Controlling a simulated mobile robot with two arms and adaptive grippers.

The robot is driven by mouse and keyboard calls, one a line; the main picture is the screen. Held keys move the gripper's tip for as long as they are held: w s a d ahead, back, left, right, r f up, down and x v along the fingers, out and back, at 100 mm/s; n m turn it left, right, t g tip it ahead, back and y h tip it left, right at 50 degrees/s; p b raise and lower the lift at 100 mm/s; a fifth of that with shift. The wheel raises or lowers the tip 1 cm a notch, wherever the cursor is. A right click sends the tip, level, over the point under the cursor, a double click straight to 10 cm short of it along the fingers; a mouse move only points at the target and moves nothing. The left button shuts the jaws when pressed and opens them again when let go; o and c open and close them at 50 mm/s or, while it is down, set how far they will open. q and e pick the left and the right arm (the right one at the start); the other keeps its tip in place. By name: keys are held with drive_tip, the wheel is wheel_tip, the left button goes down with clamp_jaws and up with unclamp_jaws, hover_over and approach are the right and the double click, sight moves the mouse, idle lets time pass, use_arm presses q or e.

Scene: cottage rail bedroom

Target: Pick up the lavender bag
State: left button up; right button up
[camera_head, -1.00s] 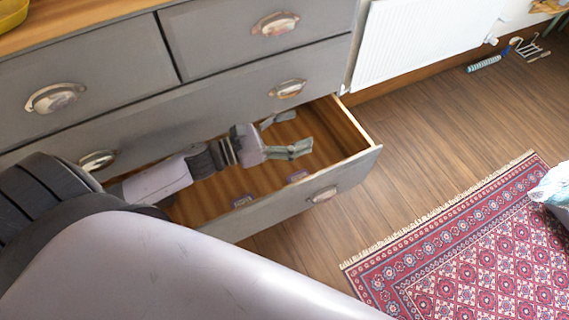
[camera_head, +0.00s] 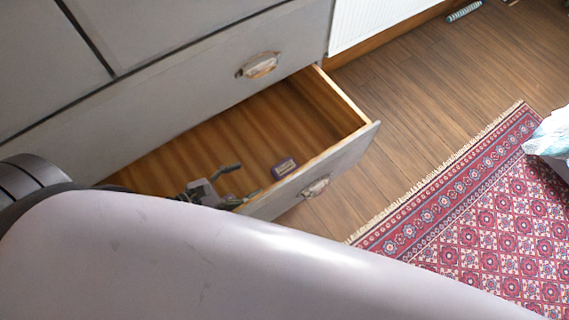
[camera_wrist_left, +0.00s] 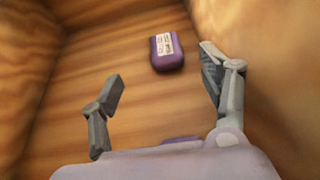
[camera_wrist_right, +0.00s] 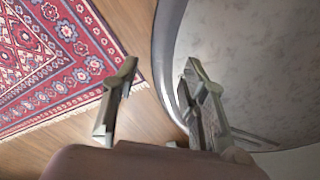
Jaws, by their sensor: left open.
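A small purple lavender bag with a pale label (camera_head: 284,167) lies on the floor of the open drawer, near its front wall. In the left wrist view this bag (camera_wrist_left: 167,52) lies beyond my fingertips, nearer the right finger. A second purple thing (camera_wrist_left: 182,140) shows only as a sliver at the edge of my left gripper's body. My left gripper (camera_head: 232,182) is open and empty inside the drawer, left of the visible bag; my own arm hides part of it. My right gripper (camera_wrist_right: 158,82) is open and empty, away from the drawer.
The drawer's front wall (camera_head: 345,160) and right side wall (camera_head: 340,98) bound the space around the bag. The grey dresser (camera_head: 180,75) stands behind. A red patterned rug (camera_head: 480,215) lies on the wooden floor to the right. A rounded grey surface (camera_wrist_right: 255,60) is close beside my right gripper.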

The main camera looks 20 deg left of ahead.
use_arm(q)
approach(293, 163)
drive_tip(key=x, duration=0.3)
drive_tip(key=shift+w+r+p, duration=0.1)
drive_tip(key=shift+w+p, duration=0.25)
drive_tip(key=shift+p, duration=0.05)
drive_tip(key=shift+s+f+x, duration=0.1)
drive_tip(key=shift+f+x, duration=0.05)
drive_tip(key=shift+x, duration=1.4)
drive_tip(key=shift+s+f+x, duration=0.1)
drive_tip(key=shift+s+x, duration=0.05)
drive_tip(key=shift+x, duration=1.4)
drive_tip(key=shift+d, duration=0.1)
drive_tip(key=c, duration=1)
drive_tip(key=shift+r, duration=0.1)
drive_tip(key=shift+c, duration=0.2)
